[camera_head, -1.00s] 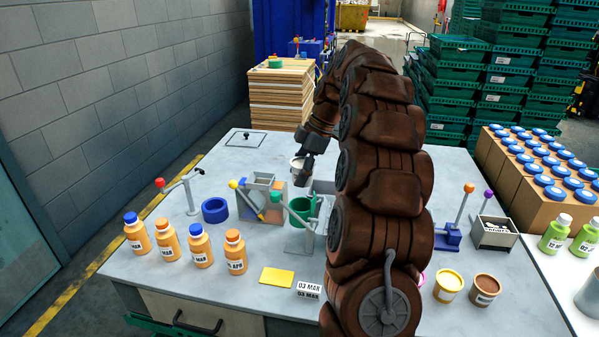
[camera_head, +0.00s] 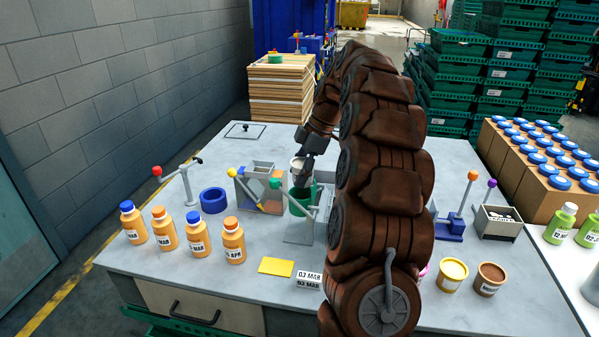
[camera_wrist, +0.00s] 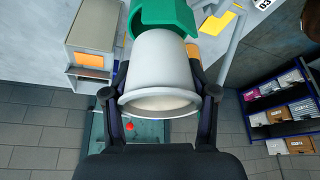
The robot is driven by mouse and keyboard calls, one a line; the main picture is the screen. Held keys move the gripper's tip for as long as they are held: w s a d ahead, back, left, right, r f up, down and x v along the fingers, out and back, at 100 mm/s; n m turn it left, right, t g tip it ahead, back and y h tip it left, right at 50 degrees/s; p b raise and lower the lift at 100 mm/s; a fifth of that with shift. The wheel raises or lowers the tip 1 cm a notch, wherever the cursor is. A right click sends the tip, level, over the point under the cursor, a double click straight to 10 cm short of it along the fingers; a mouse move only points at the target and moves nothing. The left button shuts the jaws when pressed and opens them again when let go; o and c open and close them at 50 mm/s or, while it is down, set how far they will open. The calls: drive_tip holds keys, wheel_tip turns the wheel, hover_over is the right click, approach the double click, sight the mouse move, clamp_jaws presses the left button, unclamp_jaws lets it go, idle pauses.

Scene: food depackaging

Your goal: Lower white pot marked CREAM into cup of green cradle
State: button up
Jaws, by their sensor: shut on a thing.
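My gripper (camera_wrist: 160,88) is shut on the white pot (camera_wrist: 160,65), with one dark finger on each side of it. In the wrist view the pot's wide rim faces the camera and its narrower end points toward the green cradle's cup (camera_wrist: 178,14). The pot's CREAM marking is not visible. In the head view the pot (camera_head: 297,163) shows at my gripper (camera_head: 307,160), above the green cup (camera_head: 298,205) on its grey stand. The pot's far end overlaps the cup in the wrist view; I cannot tell whether they touch.
A grey box with a yellow-knobbed lever (camera_head: 256,178) stands left of the cradle. A blue ring (camera_head: 213,200) and several orange bottles (camera_head: 165,228) are farther left. A yellow card (camera_head: 276,267) lies in front. My arm hides the table right of the cradle.

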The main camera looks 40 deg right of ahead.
drive_tip(key=shift+f+b, duration=1.25)
drive_tip(key=shift+f, duration=0.4)
drive_tip(key=shift+f, duration=0.25)
drive_tip(key=o, duration=1.3)
drive_tip(key=shift+o, duration=0.2)
drive_tip(key=v, duration=0.7)
drive_tip(key=shift+r, duration=0.25)
